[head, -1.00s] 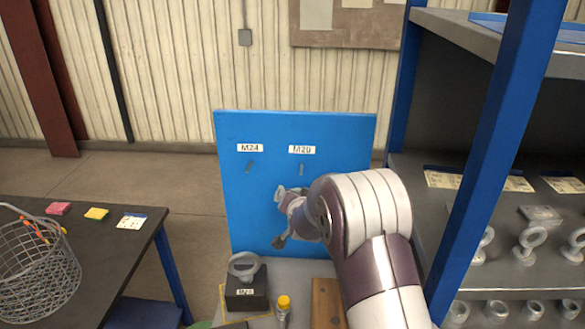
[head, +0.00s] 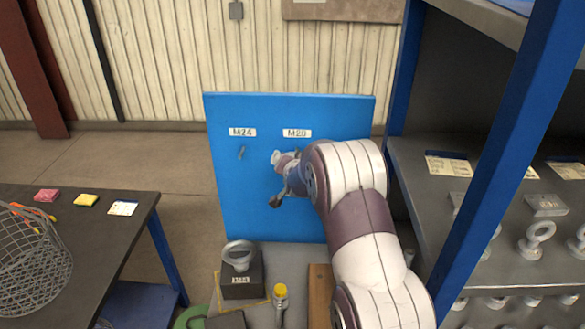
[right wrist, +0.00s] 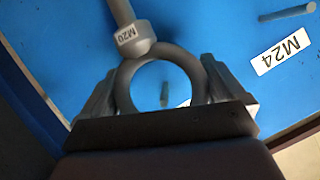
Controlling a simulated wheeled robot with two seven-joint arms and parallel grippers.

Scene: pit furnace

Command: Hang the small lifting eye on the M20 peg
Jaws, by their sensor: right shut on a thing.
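My right gripper (head: 280,178) is in front of the blue board (head: 225,185), just below the M20 label (head: 297,133). It is shut on the small lifting eye (right wrist: 125,75), a grey ring with a shank marked M20. In the right wrist view the ring lies between the two fingers (right wrist: 160,88), its shank towards the top of the picture. A short peg (right wrist: 164,95), apparently the M20 peg, shows through the ring's hole; whether the ring is around it I cannot tell. My arm hides this peg in the head view. The M24 peg (head: 241,152) is bare. My left gripper is not in view.
A shelf with blue posts (head: 500,170) and several eyes is close on the right. A dark table (head: 130,215) with a wire basket (head: 30,268) is at left.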

